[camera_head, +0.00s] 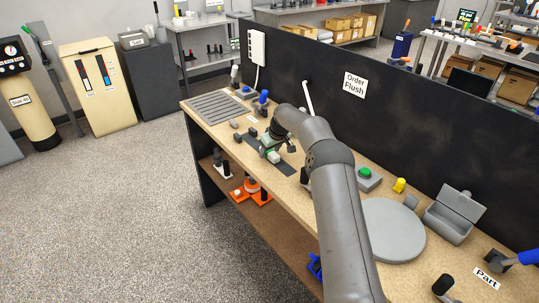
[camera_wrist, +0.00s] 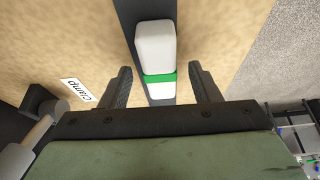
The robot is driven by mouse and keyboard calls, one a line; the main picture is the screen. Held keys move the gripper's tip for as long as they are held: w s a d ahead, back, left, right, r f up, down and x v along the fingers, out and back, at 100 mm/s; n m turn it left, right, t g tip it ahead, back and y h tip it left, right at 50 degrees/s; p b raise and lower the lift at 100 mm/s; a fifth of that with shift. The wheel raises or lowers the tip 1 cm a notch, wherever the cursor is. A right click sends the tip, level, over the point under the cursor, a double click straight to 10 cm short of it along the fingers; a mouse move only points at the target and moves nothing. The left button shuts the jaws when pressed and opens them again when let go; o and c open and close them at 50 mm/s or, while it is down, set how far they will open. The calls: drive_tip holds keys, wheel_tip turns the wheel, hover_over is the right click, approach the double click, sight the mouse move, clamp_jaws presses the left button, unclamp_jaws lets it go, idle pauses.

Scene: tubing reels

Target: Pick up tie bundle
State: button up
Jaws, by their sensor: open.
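The tie bundle (camera_wrist: 155,45) looks like a white block with a green band around it, lying on a dark strip on the wooden bench. It also shows small and pale in the head view (camera_head: 273,157), just below the end of my arm. My gripper (camera_wrist: 160,70) is open in the wrist view, with one dark finger on each side of the bundle near its green band. Gaps show between the fingers and the bundle.
A "Clamp" label (camera_wrist: 77,91) lies left of the bundle, close to a dark fixture (camera_wrist: 42,100). A black partition (camera_head: 400,110) stands along the bench's back. A grey disc (camera_head: 393,230), an open grey box (camera_head: 452,215) and a green button (camera_head: 365,172) stand to the right.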

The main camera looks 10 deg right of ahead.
drive_tip(key=shift+f, duration=0.2)
idle(0.4)
drive_tip(key=c, duration=1.1)
drive_tip(key=shift+o, duration=0.2)
drive_tip(key=shift+r, duration=0.1)
